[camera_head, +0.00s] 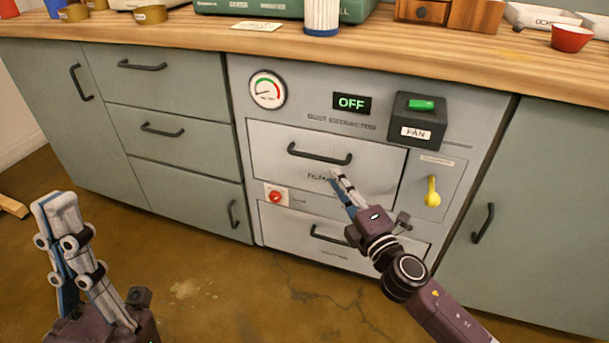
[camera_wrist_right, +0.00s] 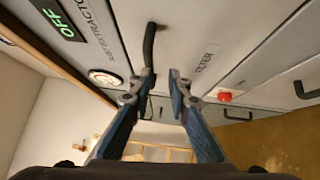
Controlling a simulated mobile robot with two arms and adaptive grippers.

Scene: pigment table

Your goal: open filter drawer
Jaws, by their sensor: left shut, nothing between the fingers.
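The filter drawer (camera_head: 280,140) is the upper grey drawer of the dust extractor unit and looks shut. Its dark bar handle (camera_head: 320,154) also shows in the right wrist view (camera_wrist_right: 149,42), just beyond the fingertips. My right gripper (camera_head: 340,176) is in front of the drawer, just below the handle's right end, and hides part of the label. In the right wrist view its fingers (camera_wrist_right: 161,72) are apart with nothing between them. My left gripper (camera_head: 58,205) is shut and empty at the lower left, away from the unit.
A red knob (camera_head: 276,197) sits below the drawer on the left, and a yellow lever (camera_head: 432,191) to its right. A lower drawer handle (camera_head: 328,234) is partly behind my right gripper. The wooden worktop (camera_head: 400,50) overhangs above. Floor in front is clear.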

